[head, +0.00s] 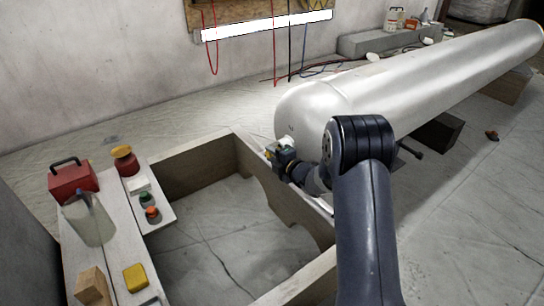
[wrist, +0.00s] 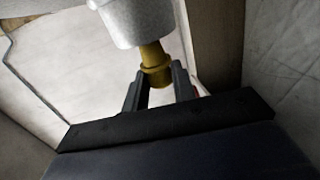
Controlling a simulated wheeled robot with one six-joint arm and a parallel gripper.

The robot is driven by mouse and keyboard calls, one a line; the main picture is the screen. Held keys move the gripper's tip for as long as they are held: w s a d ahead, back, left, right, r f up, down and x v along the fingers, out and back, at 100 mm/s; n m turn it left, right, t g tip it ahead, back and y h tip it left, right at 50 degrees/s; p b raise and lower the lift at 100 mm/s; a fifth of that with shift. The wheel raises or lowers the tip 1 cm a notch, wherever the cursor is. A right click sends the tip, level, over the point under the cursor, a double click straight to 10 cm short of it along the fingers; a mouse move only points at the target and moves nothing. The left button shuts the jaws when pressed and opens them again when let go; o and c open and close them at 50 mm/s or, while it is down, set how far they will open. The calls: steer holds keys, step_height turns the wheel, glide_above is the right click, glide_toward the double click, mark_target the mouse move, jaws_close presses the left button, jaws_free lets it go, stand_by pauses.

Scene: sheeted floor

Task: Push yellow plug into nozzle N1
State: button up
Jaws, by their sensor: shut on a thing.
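In the wrist view, the yellow plug (wrist: 154,72) is between the two dark fingers of my gripper (wrist: 158,76), which is shut on it. The plug's narrower upper part meets the lower rim of a pale grey, rounded nozzle (wrist: 140,22). How far the plug sits inside it, if at all, I cannot tell. No label is readable, so I cannot confirm that it is N1. In the head view, my gripper (head: 274,153) is beside the near rounded end of the silver tank (head: 400,85). The plug and nozzle are too small to make out clearly there.
A wooden frame (head: 190,160) with an open middle lies below the tank's near end. The board at left holds a red box (head: 72,181), a clear container (head: 88,220), a wooden block (head: 92,285) and a yellow block (head: 135,277). Cables hang by the wall.

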steer(key=shift+w+d, duration=0.6)
steer(key=shift+d, duration=0.3)
stand_by(2.4)
steer(key=shift+d+r, duration=0.1)
steer(key=shift+r, duration=0.05)
stand_by(0.5)
